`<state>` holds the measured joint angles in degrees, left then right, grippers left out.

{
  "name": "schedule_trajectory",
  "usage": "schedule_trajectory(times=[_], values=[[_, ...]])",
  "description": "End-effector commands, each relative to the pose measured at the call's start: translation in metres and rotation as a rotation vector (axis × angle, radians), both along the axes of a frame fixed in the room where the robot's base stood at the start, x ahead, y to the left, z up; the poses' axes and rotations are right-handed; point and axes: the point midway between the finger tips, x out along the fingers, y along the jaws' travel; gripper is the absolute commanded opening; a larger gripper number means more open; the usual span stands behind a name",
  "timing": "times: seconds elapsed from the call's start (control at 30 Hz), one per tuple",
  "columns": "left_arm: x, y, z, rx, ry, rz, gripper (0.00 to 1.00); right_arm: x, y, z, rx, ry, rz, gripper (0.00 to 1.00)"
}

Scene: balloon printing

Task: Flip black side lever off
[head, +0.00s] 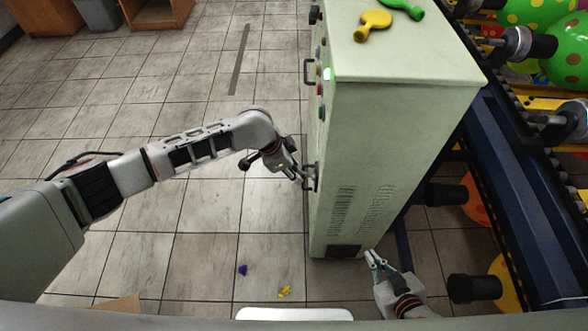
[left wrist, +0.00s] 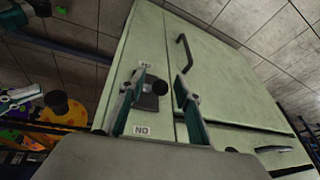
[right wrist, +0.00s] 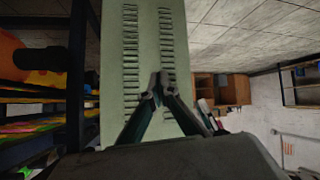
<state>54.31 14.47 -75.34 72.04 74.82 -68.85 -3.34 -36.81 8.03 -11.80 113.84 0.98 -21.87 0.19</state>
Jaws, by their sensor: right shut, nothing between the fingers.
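The black side lever (left wrist: 159,87) is a round black knob on a small dark plate on the pale green cabinet (head: 390,140). One label sits at each end of the plate, and the one nearer me reads "NO" (left wrist: 142,131). My left gripper (left wrist: 160,76) is open, with its two fingers either side of the lever in the left wrist view. I cannot tell whether a finger touches it. In the head view the left gripper (head: 302,177) is at the cabinet's left face, hiding the lever. My right gripper (right wrist: 158,79) is shut and empty near the vented face; it also shows in the head view (head: 374,258).
A black handle (left wrist: 184,55) is beside the lever, and another handle (head: 307,71) is farther along that face. A conveyor frame (head: 500,180) stands right. The tiled floor left is mostly clear.

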Motion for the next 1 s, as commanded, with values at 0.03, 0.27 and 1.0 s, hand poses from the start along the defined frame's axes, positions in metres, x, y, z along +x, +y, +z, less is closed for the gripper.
schedule_trajectory(times=[0.03,0.27,1.0], values=[[0.0,0.0,0.0,0.0,-0.001,-0.001,0.33,0.001,0.0,0.001,0.0,-0.003,0.0,0.0],[0.0,0.0,0.001,-0.001,-0.001,-0.001,0.13,0.003,0.0,0.004,0.001,-0.009,-0.001,0.0],[-0.003,0.009,-0.024,-0.212,0.01,0.005,0.0,-0.004,-0.003,-0.029,-0.021,0.012,0.006,0.0]])
